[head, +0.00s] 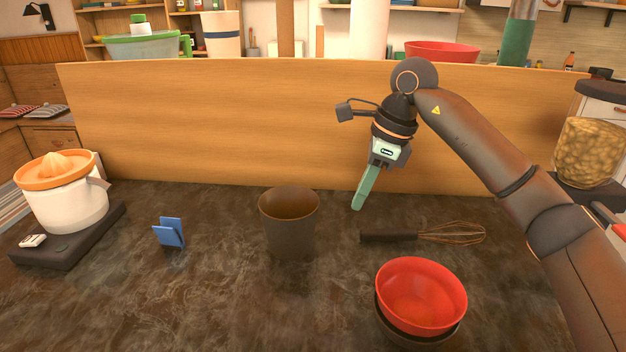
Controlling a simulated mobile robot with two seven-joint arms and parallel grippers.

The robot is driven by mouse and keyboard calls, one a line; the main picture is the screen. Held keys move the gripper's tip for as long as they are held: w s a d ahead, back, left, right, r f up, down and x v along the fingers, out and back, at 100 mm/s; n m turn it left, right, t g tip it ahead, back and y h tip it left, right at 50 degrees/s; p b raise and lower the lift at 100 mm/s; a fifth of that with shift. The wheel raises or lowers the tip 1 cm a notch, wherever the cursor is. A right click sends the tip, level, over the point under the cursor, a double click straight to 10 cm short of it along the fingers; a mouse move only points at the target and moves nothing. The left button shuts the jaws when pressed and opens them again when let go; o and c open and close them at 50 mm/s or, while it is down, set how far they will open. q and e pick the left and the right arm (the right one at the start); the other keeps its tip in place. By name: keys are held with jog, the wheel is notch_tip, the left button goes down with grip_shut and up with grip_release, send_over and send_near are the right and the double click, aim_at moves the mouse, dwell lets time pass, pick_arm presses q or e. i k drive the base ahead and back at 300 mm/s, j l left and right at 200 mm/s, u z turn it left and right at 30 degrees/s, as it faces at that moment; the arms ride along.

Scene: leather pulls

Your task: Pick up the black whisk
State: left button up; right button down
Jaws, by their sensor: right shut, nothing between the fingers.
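The black whisk (390,237) lies on the dark stone counter, its black handle to the left and its copper-coloured wire loops to the right. My right gripper (358,206) hangs above the counter, pointing down, behind and a little left of the whisk's handle. Its green fingers are shut with nothing between them, and it is apart from the whisk. My left gripper is not in view.
A red bowl (421,295) sits in a dark bowl in front of the whisk. A brown cup (289,222) stands left of the handle. A blue holder (170,232) and a juicer (62,193) are further left. A wooden panel (230,125) rises behind.

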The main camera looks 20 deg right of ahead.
aim_at(411, 233)
jog(key=k, duration=1)
